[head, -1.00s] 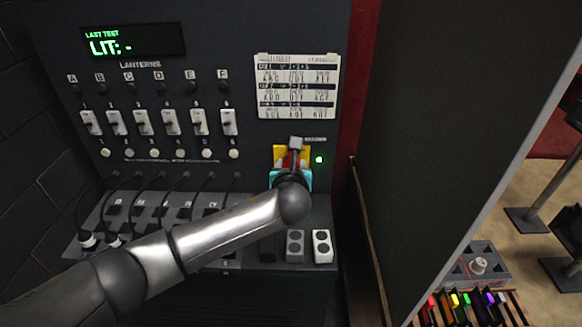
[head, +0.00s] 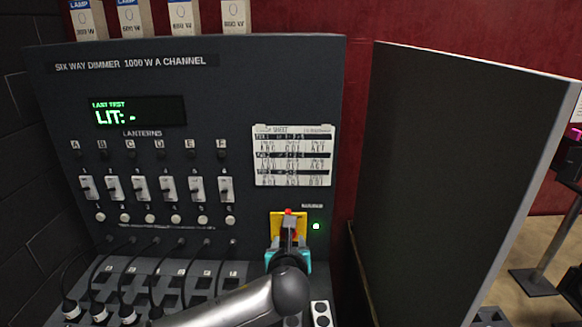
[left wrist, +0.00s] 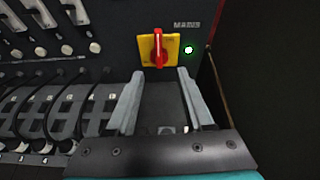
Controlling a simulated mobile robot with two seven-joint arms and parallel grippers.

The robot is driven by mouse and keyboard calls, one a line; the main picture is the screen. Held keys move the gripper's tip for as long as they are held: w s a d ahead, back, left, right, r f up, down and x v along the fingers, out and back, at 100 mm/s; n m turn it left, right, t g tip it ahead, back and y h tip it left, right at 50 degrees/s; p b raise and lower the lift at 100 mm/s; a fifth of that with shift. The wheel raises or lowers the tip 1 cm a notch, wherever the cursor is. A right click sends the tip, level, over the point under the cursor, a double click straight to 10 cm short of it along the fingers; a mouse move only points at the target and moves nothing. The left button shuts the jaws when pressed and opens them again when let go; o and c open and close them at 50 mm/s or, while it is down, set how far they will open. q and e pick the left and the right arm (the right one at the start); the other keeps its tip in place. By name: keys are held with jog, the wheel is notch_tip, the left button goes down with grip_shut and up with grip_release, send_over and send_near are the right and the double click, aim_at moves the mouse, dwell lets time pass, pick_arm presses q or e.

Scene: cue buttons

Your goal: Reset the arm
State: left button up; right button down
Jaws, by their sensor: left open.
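My left arm reaches in from the bottom left of the head view. Its gripper (head: 287,236) is in front of the mains switch (head: 277,222), a red knob on a yellow plate at the panel's lower right. In the left wrist view my left gripper (left wrist: 160,76) shows two grey fingers wide apart with nothing between them. The red knob (left wrist: 158,47) stands upright just beyond the fingertips, apart from them. A green lamp (head: 316,226) glows to the right of the switch. My right gripper is in neither view.
The dimmer panel (head: 230,90) carries a lit display (head: 138,112), a row of white switches (head: 140,188) and a cue sheet (head: 293,156). Black cables (head: 150,265) hang below. A dark upright board (head: 440,170) stands close on the right. Lamp boxes (head: 180,17) stand on top.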

pick_arm(q)
jog(key=s+a+f+n+g+h, duration=0.1)
jog(key=s+f+n+g, duration=0.25)
jog(key=s+n, duration=0.5)
jog(key=s+a+f+n+g, duration=0.2)
jog(key=s+f+n, duration=0.3)
jog(key=s+n, duration=0.35)
jog(key=s+a+f+n+g, duration=0.1)
jog(key=s+a+n+g, duration=0.1)
jog(key=s+a+n, duration=0.55)
jog(key=s+a+f+n+g, duration=0.2)
jog(key=s+a+n, duration=0.3)
jog(key=s+n, duration=0.5)
notch_tip(320, 180, down, 31)
jog(key=s+m+g+b, duration=0.1)
jog(key=s+b, duration=0.1)
jog(key=b, duration=0.9)
jog(key=s+f+b, duration=0.4)
jog(key=s+f, duration=0.1)
jog(key=f, duration=0.4)
jog(key=s+a+f+g+b, duration=0.1)
jog(key=s+f+b, duration=0.3)
jog(key=f, duration=0.6)
jog(key=s+a+f+y+b, duration=0.1)
jog(key=s+f+b, duration=0.3)
jog(key=s+f, duration=0.3)
notch_tip(320, 180, down, 2)
jog(key=shift+a+f+g+b, duration=0.15)
jog(key=shift+a+g+b, duration=0.05)
jog(key=shift+g+b, duration=0.15)
